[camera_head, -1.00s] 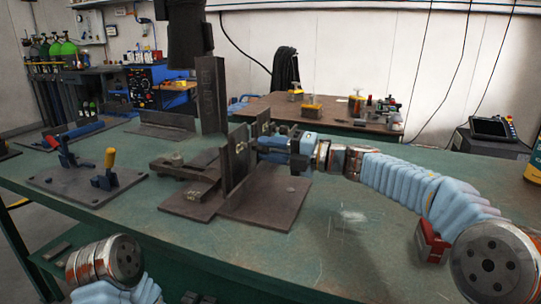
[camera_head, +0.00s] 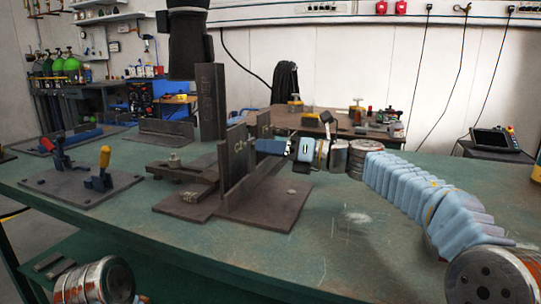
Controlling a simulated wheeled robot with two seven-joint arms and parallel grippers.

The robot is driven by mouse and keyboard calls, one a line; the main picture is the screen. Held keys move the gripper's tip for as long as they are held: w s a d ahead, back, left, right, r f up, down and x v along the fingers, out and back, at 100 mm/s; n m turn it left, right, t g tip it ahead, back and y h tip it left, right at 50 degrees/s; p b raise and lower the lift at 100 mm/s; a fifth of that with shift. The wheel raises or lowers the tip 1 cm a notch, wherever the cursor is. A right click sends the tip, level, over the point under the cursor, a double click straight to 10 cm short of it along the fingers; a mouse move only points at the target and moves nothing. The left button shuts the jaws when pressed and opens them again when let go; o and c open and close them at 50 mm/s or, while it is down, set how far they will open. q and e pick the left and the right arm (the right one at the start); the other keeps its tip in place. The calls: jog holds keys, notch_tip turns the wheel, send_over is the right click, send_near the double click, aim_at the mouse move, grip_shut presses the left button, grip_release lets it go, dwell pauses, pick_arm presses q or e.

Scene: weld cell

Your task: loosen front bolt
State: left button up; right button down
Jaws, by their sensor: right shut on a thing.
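A welding fixture stands on the green table (camera_head: 345,245). It has a flat dark base plate (camera_head: 275,205), upright steel plates (camera_head: 237,160) with pale marks, and a clamp bar with a bolt and nut (camera_head: 174,160) left of them. I cannot tell whether this is the front bolt. My right gripper (camera_head: 262,146) reaches in from the right, level, against the right side of the upright plates. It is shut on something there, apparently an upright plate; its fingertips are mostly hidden. My left arm shows only as a link at bottom left, its gripper out of view.
A tall steel post (camera_head: 211,102) stands behind the fixture. A plate with toggle clamps (camera_head: 75,187) lies to the left. A second table (camera_head: 245,126) with small parts stands behind. The green table's right front is clear around my right arm.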

jog(key=shift+f+n+b, duration=0.1)
jog(key=shift+n+b, duration=0.4)
jog(key=shift+n, duration=0.6)
jog(key=c, duration=0.9)
grip_release()
jog(key=shift+o, duration=0.2)
notch_tip(320, 180, up, 3)
jog(key=shift+r+p, duration=0.2)
jog(key=shift+p, duration=0.5)
jog(key=s+r, duration=0.9)
jog(key=s, duration=0.5)
jog(key=shift+d+r, duration=0.35)
